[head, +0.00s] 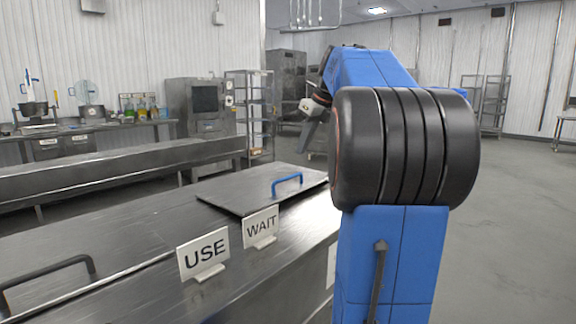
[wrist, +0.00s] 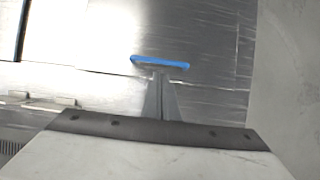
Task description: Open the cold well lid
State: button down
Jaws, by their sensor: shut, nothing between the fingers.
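A flat metal lid (head: 245,196) with a blue bar handle (head: 288,180) lies closed on the steel counter in the head view. The wrist view shows the same blue handle (wrist: 160,62) and lid (wrist: 205,30). A second metal cover with a black handle (head: 50,268) is at the lower left of the head view. I cannot tell from labels which one is the cold well lid. My gripper (head: 306,140) is above the blue-handled lid. In the wrist view my gripper (wrist: 161,76) is shut and empty, its tips just below the handle in the picture; contact is unclear.
A long steel table (head: 110,170) runs behind. An oven (head: 202,105) and a wire rack (head: 250,110) are farther back. Open floor (head: 510,220) lies to the right.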

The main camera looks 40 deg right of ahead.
aim_at(289, 177)
jog(key=x, duration=1)
jog(key=shift+w+r+g, duration=0.15)
jog(key=shift+r+g, duration=0.15)
jog(key=shift+r, duration=0.25)
dwell(0.6)
jog(key=shift+w+r+g, duration=0.2)
jog(key=shift+r, duration=0.25)
jog(key=shift+w+r+g, duration=0.2)
jog(key=shift+w+r, duration=0.05)
jog(key=shift+r, duration=0.2)
jog(key=shift+s+r, duration=0.1)
dwell(0.9)
